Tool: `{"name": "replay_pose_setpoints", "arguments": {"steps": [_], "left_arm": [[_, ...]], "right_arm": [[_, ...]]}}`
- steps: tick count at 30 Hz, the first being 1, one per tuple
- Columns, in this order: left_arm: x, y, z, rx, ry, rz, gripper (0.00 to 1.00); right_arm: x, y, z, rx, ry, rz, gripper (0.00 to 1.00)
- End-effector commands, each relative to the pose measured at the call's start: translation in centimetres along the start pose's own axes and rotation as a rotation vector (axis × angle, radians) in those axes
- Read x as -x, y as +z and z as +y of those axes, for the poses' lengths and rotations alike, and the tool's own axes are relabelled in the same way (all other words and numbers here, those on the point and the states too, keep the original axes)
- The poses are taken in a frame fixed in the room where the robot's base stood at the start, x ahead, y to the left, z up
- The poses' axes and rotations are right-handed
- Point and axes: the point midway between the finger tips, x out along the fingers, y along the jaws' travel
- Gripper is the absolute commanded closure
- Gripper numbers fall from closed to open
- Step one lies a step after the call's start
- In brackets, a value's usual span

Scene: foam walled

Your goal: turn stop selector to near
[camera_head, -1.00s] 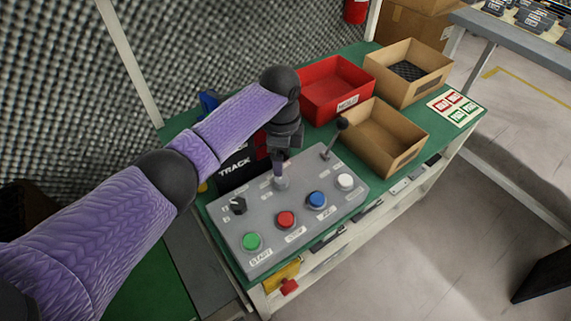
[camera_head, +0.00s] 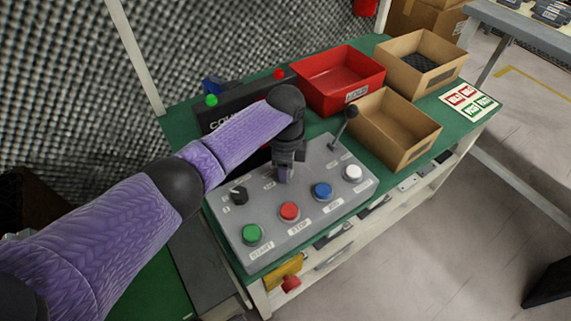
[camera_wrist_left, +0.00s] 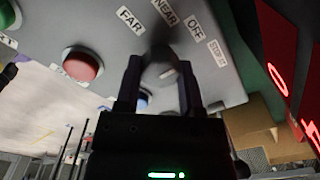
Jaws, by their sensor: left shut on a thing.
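The stop selector is a small grey round knob (camera_wrist_left: 160,75) on the grey control panel (camera_head: 329,212). In the left wrist view, the labels FAR (camera_wrist_left: 130,20), NEAR (camera_wrist_left: 165,13) and OFF (camera_wrist_left: 194,33) lie in an arc beyond it. My left gripper (camera_head: 284,174) points down at the panel, and its fingers (camera_wrist_left: 158,80) are shut on the knob, one on each side. A dark blur lies between the knob and NEAR. I cannot tell which label the knob points to. In the head view the gripper hides the knob. My right gripper is not in view.
The panel also carries a black knob (camera_head: 238,194), green (camera_head: 251,233), red (camera_head: 290,211), blue (camera_head: 322,190) and white (camera_head: 352,172) buttons, and an upright lever (camera_head: 344,127). A dark sign stands behind, with a red bin (camera_head: 340,75) and cardboard boxes (camera_head: 395,130) beyond.

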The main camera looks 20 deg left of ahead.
Motion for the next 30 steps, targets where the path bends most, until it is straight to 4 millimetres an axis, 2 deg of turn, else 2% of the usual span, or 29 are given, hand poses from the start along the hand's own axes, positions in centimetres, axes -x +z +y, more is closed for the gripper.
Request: {"name": "replay_pose_setpoints", "arguments": {"steps": [8,14,30], "left_arm": [[0.1,0.0,0.0,0.011,0.001,-0.001,1.00],[0.3,0.0,0.0,0.085,0.000,-0.001,1.00],[0.2,0.0,0.0,0.519,0.001,0.000,1.00]], "right_arm": [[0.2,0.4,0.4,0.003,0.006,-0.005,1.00],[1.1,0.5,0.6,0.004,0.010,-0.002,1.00],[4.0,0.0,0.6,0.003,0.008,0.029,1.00]]}}
